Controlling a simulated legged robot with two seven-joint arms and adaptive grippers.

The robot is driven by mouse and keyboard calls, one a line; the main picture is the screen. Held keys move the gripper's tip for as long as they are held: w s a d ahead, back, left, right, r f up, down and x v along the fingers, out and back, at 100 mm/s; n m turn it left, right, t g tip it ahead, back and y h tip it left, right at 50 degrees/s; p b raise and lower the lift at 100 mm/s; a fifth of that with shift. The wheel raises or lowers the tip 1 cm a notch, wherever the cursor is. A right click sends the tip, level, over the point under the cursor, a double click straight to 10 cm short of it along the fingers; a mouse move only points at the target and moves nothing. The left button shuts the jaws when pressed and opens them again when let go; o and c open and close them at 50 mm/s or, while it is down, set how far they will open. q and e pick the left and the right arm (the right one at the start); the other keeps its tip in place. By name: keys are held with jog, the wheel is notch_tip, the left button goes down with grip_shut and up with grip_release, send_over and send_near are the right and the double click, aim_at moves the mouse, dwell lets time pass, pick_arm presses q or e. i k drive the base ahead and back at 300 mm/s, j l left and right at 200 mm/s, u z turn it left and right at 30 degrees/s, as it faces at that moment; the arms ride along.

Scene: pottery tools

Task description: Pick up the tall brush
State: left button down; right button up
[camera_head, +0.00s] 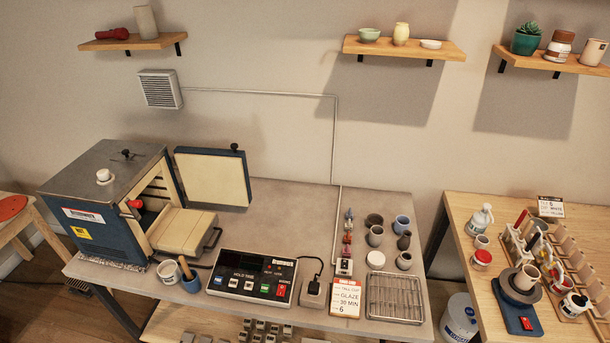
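The tools are small and crowded, so I cannot tell which one is the tall brush. Neither of my grippers is in view.
A kiln (105,205) with its door open stands on the left. A control box (252,278), a wire rack (395,297) and several cups stand nearby. A blue-based device (522,318) carries a mug (526,277). A gap separates the two tables.

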aim_at(189, 277)
jog(key=u, duration=1.25)
